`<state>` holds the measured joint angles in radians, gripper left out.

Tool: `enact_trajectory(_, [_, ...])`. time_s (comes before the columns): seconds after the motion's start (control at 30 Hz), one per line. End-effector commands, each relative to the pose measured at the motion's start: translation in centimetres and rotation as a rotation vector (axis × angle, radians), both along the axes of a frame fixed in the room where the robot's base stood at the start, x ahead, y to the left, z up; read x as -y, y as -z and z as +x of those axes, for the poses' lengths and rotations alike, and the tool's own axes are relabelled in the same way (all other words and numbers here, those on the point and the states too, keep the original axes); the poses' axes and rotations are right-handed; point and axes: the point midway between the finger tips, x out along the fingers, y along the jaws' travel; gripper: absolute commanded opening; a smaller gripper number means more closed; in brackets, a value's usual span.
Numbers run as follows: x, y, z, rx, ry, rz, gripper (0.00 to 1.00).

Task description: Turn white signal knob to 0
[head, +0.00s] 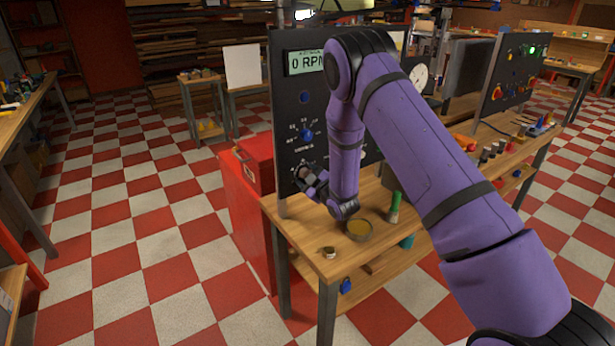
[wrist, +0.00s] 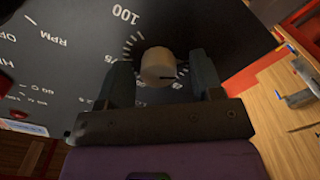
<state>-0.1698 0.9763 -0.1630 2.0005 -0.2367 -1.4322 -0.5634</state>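The white knob (wrist: 158,66) is a cream-coloured round knob on the black panel (wrist: 60,50), seen in the wrist view. A dark pointer line on it points to the right in that view. Tick marks surround it, with 100 at the upper left and what looks like 75 at the left; 0 on its scale is not readable. My gripper (wrist: 163,75) is open, with one finger on each side of the knob and gaps visible. In the head view my gripper (head: 311,180) is at the panel's lower left, and the knob is hidden behind it.
The panel carries a display (head: 305,62) reading 0 RPM and a blue knob (head: 306,134) above my gripper. A red cabinet (head: 246,215) stands at the left.

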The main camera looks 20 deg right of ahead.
Motion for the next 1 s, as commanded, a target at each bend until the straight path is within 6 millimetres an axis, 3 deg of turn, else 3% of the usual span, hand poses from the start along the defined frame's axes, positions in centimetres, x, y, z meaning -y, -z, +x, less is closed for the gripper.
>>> enact_trajectory(0.37, [0.2, -0.1, -0.5, 0.003, 0.0, 0.001, 0.61])
enact_trajectory(0.8, [2.5, 0.0, -7.6, -0.002, 0.001, 0.0, 0.61])
enact_trajectory(1.0, [3.2, 0.0, -9.7, 0.001, 0.001, 0.0, 0.61])
